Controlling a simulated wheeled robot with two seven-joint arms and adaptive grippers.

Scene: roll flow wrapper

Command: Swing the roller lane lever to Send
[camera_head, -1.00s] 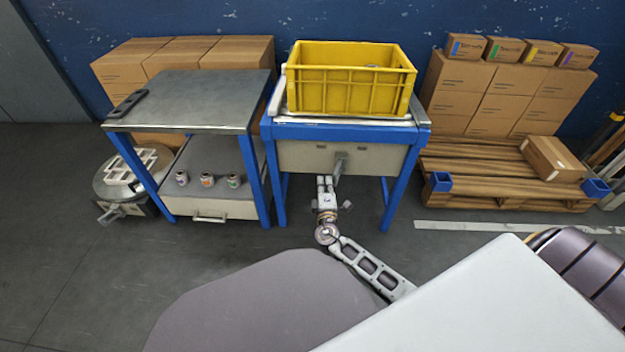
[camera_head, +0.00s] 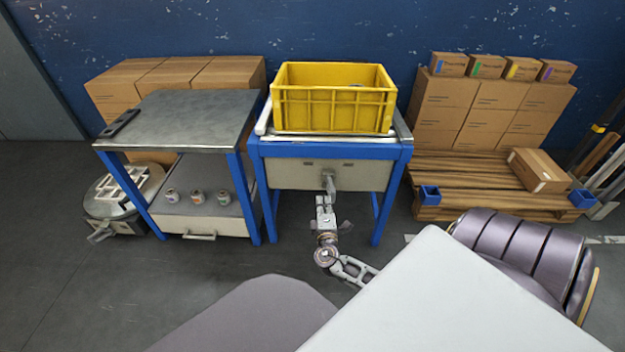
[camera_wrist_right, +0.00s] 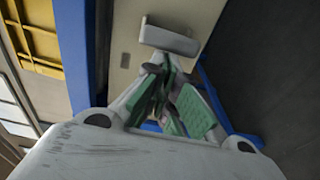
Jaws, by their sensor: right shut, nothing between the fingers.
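The roller lane lever (camera_head: 329,183) is a grey handle on the beige front panel of the blue-framed roller lane stand (camera_head: 290,174). In the right wrist view the lever's light grey grip (camera_wrist_right: 168,38) stands just past my fingertips. My right gripper (camera_head: 325,202) is shut and empty, directly below the lever in the head view. Its green-padded fingers (camera_wrist_right: 172,100) show in the wrist view. I cannot tell whether they touch the lever. No Send mark is readable. My left gripper is not in view.
A yellow crate (camera_head: 333,108) sits on the stand. A grey-topped table (camera_head: 185,115) stands at the left, with several cans on its lower shelf. A pallet (camera_head: 455,180) with cartons stands at the right. Floor is clear in front of the table.

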